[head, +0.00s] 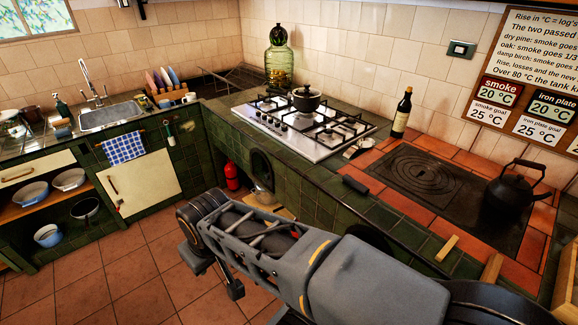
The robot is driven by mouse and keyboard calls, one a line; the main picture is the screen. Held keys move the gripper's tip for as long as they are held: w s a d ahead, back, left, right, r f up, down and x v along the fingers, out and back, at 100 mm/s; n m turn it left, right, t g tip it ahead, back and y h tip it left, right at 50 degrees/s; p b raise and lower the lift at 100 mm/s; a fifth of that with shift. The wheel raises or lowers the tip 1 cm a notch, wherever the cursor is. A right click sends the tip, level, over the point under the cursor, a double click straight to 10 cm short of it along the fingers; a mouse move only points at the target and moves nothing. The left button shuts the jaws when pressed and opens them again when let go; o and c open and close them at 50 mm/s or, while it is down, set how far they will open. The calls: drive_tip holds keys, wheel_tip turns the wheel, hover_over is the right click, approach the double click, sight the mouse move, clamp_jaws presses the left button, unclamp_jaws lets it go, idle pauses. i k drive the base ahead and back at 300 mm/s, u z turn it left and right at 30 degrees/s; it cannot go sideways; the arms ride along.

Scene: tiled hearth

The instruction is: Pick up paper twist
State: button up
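I cannot make out a paper twist for certain. My arm reaches from the lower right toward the left, over the floor in front of the counter. Dark parts show at its far end, but I cannot tell whether they are gripper fingers or whether anything is held.
A pot (306,98) sits on the gas hob (286,137). A wooden block (447,248) lies at the front edge. The tiled floor (130,275) is clear at left.

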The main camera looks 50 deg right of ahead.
sight(356, 185)
drive_tip(key=z, duration=0.05)
drive_tip(key=i, duration=1.45)
drive_tip(key=z, duration=1.25)
drive_tip(key=i, duration=0.85)
drive_tip(key=z, duration=1.25)
drive_tip(key=i, duration=0.2)
drive_tip(key=z, duration=0.1)
